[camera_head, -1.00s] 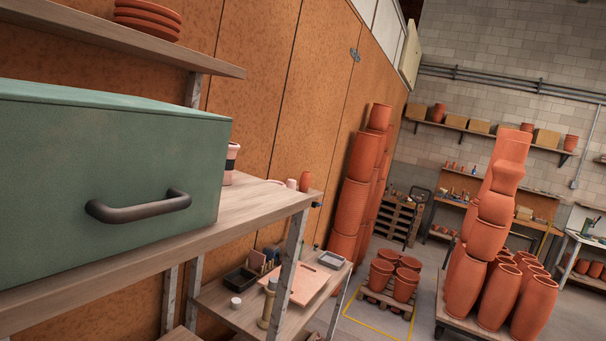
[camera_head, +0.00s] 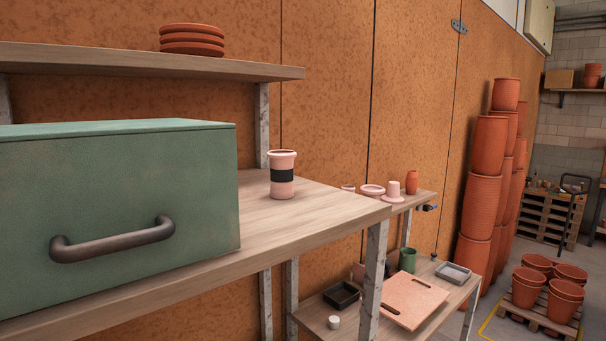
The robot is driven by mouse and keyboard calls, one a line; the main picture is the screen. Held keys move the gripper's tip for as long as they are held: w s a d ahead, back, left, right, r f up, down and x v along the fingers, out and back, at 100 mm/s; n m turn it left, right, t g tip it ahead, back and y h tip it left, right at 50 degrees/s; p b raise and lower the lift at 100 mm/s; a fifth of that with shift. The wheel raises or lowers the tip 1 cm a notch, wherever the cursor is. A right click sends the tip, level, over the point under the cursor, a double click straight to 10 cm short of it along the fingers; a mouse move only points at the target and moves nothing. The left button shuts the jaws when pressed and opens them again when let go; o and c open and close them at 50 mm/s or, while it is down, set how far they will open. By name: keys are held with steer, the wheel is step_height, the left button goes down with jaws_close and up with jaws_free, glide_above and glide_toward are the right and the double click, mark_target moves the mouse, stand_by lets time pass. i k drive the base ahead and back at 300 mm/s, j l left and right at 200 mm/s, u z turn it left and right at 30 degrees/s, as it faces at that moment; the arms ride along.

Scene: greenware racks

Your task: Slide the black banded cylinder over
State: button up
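A pink cylinder with a black band (camera_head: 283,174) stands upright on the wooden shelf (camera_head: 330,208). It is near the shelf's back right, a little behind and to the right of the green box. It has a pale rim and looks like a cup. Nothing touches it. My gripper is not in view.
A green box (camera_head: 110,205) with a dark handle fills the shelf's left. An upper shelf (camera_head: 120,68) holds stacked terracotta saucers (camera_head: 192,40). Tall terracotta pots (camera_head: 480,185) stand beyond.

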mark_target(282, 161)
steer(key=i+l+u, duration=0.45)
steer(key=i+l, duration=0.25)
steer(key=i+l+u, duration=0.2)
steer(key=l, duration=0.2)
steer(key=i+l+u, duration=0.2)
steer(key=i+l, duration=0.15)
steer(key=l, duration=0.15)
steer(key=i+j, duration=0.15)
steer(key=i, duration=0.3)
